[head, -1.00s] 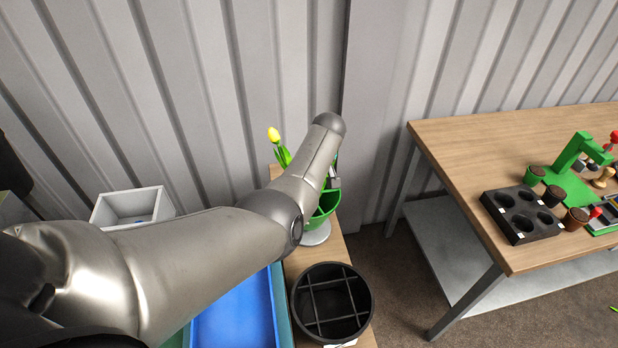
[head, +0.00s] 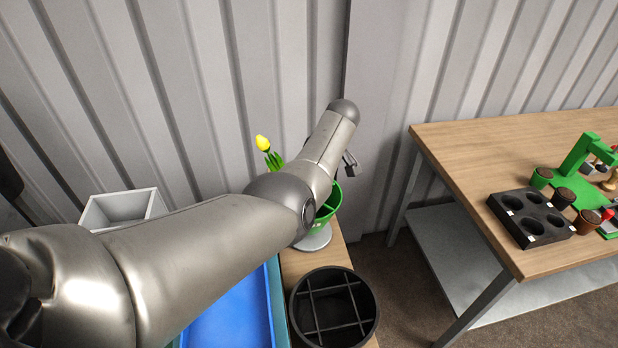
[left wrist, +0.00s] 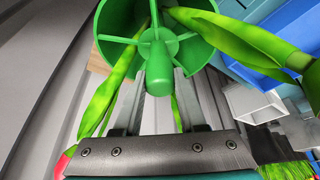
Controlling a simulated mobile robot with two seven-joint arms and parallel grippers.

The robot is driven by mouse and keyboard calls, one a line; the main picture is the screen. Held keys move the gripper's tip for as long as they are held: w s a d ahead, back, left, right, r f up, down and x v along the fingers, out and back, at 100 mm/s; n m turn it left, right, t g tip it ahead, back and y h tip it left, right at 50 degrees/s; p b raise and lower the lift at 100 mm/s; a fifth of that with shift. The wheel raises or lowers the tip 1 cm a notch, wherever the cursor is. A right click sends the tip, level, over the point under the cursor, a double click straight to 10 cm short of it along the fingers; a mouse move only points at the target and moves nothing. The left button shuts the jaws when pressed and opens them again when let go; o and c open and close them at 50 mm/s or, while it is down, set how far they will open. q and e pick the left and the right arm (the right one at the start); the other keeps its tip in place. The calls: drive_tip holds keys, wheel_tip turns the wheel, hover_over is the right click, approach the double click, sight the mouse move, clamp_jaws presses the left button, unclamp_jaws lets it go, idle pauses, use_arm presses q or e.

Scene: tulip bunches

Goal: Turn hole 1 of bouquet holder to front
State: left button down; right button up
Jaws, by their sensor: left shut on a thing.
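The green bouquet holder (head: 329,207) stands on a round pale base (head: 316,239) on the narrow wooden table. A yellow tulip (head: 262,143) rises from its back left side. In the left wrist view the round holder (left wrist: 108,22) has spokes meeting at a central green post (left wrist: 158,68). My left gripper (left wrist: 160,84) has its fingers on either side of this post and is shut on it. Tulip stems and leaves (left wrist: 235,38) stick out around the rim. My left arm hides part of the holder in the head view. No hole number can be read. My right gripper is out of view.
A black round container with a grid (head: 333,302) stands in front of the holder. A blue tray (head: 235,318) and a grey box (head: 122,207) are to the left. The corrugated wall is close behind. A wooden workbench (head: 470,150) stands right, across a gap.

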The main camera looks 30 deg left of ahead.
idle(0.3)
use_arm(q)
drive_tip(key=shift+c, duration=2.3)
unclamp_jaws()
drive_tip(key=shift+r, duration=0.1)
drive_tip(key=shift+d+r, duration=0.15)
drive_tip(key=shift+r, duration=0.15)
drive_tip(key=p+v, duration=0.2)
drive_tip(key=v, duration=1.2)
drive_tip(key=shift+r, duration=0.2)
drive_tip(key=shift+d, duration=0.1)
